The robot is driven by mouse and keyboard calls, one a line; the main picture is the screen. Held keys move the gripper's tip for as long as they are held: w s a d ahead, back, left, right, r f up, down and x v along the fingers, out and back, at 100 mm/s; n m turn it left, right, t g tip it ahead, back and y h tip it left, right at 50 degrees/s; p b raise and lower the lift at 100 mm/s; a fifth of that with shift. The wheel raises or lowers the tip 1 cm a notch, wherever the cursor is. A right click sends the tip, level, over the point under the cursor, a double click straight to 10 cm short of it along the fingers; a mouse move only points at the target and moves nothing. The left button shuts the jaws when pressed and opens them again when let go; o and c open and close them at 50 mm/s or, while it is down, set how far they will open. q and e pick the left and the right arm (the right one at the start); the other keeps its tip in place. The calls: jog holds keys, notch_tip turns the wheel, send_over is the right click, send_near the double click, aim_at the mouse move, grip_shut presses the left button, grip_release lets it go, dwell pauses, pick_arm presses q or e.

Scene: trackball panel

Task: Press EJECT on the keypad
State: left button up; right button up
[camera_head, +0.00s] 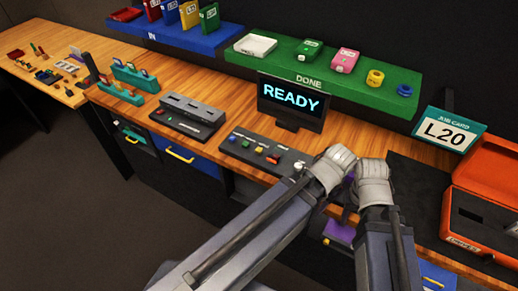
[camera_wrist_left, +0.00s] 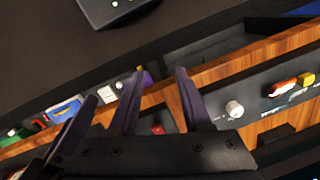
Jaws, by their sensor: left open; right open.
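The keypad, a dark panel (camera_head: 230,150) with coloured buttons, lies on the bench in front of the READY screen (camera_head: 293,100). Its labels are too small to read, so I cannot tell which button is EJECT. A red button (camera_head: 272,160) shows near its right part. My left gripper (camera_head: 335,168) is just right of the panel; its fingers are hidden in the head view. In the left wrist view, the left gripper (camera_wrist_left: 159,76) is open with nothing between its fingers. My right gripper (camera_head: 372,176) is beside it, its fingertips hidden behind the wrist.
A grey slotted box (camera_head: 190,117) stands left of the panel. A green DONE shelf (camera_head: 320,75) and a blue IN shelf (camera_head: 175,32) are behind. An orange case (camera_head: 485,190) and an L20 job card (camera_head: 448,133) are at right. A dark mat (camera_head: 415,190) lies bare between.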

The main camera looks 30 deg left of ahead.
pick_arm(q)
grip_shut()
dwell(1.4)
